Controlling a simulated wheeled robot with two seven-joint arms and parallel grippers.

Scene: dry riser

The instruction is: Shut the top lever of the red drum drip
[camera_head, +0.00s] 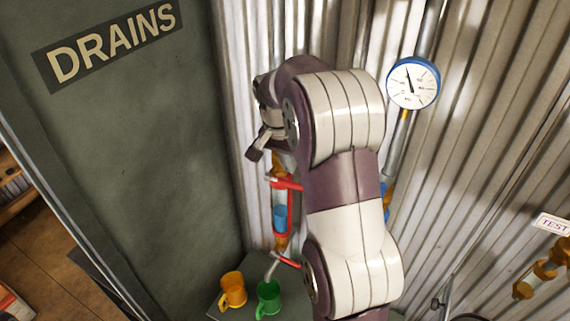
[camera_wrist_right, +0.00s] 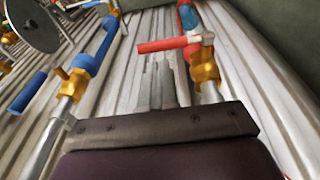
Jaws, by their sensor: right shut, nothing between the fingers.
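The red drum drip (camera_head: 280,212) is a clear tube with blue in it, framed in red on a pipe along the corrugated wall. Its top lever (camera_head: 288,184) is red and sticks out sideways to the right, across the pipe; my arm partly hides this area. A red lever, likely the same one, shows in the right wrist view (camera_wrist_right: 168,44) on a brass valve (camera_wrist_right: 204,66), crosswise to the pipe. My right gripper (camera_head: 256,152) is above the drip in the head view. Its fingers (camera_wrist_right: 157,85) are shut and empty, apart from the lever. My left gripper is not in view.
A lower red lever (camera_head: 287,260) sits above the green mug (camera_head: 268,297) and yellow mug (camera_head: 232,290). A blue drip line (camera_wrist_right: 100,45) with a blue lever (camera_wrist_right: 28,92) runs beside it. A gauge (camera_head: 413,83) is right; a grey DRAINS panel (camera_head: 130,150) is left.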

